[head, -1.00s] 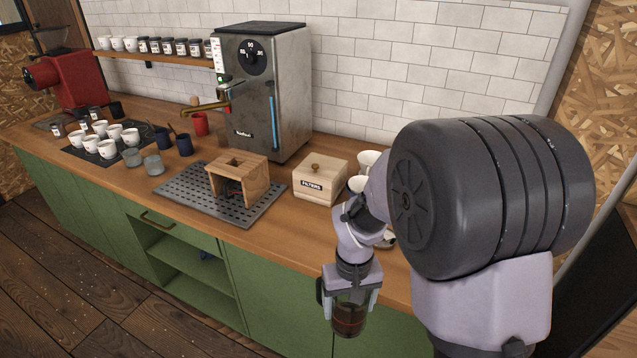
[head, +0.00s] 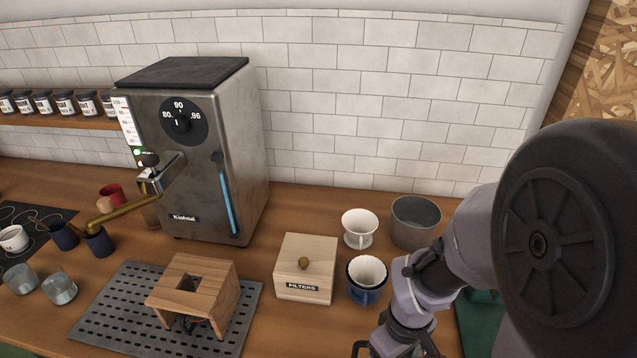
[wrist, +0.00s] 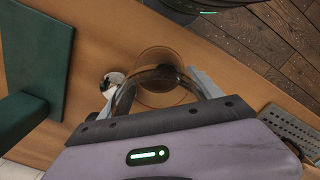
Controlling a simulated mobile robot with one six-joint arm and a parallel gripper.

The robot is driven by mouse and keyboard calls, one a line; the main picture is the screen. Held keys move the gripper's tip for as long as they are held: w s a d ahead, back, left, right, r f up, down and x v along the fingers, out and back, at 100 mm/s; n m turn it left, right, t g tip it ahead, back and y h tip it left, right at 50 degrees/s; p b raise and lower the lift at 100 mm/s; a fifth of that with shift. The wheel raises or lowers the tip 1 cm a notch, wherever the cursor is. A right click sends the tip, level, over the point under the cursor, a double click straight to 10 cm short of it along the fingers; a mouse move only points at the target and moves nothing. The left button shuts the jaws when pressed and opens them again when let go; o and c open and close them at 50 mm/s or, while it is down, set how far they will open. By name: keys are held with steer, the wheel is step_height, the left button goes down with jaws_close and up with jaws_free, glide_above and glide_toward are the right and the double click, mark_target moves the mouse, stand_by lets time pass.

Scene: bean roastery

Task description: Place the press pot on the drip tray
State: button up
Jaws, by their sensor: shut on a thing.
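The press pot (wrist: 158,62), a clear glass vessel with a brownish tint, is between the fingers of my gripper (wrist: 155,92) in the wrist view. My gripper is shut on it. In the head view only the wrist above the gripper shows at the bottom edge; the pot is mostly cut off there. The drip tray (head: 103,315) is a grey perforated plate on the counter at the lower left, left of my arm. Its corner also shows at the right of the wrist view (wrist: 287,128). A wooden stand (head: 205,270) occupies its right part, with a dark object under it.
The espresso machine (head: 190,150) is behind the tray. Glasses (head: 59,288) stand left. The tray's left part is bare.

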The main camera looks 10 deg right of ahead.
steer(key=w+a, duration=0.1)
steer(key=w, duration=0.3)
steer(key=w+f+b, duration=0.1)
steer(key=w, duration=0.3)
steer(key=w+a+b, duration=0.1)
steer(key=w, duration=0.3)
steer(key=shift+w+a+f, duration=0.3)
steer(key=shift+a+f, duration=0.05)
steer(key=shift+f, duration=0.05)
step_height(320, 180, down, 4)
steer(key=shift+r+b, duration=0.15)
steer(key=shift+b, duration=1)
steer(key=shift+r, duration=0.2)
steer(key=shift+f, duration=0.1)
steer(key=o, duration=1.9)
steer(key=shift+c, duration=0.2)
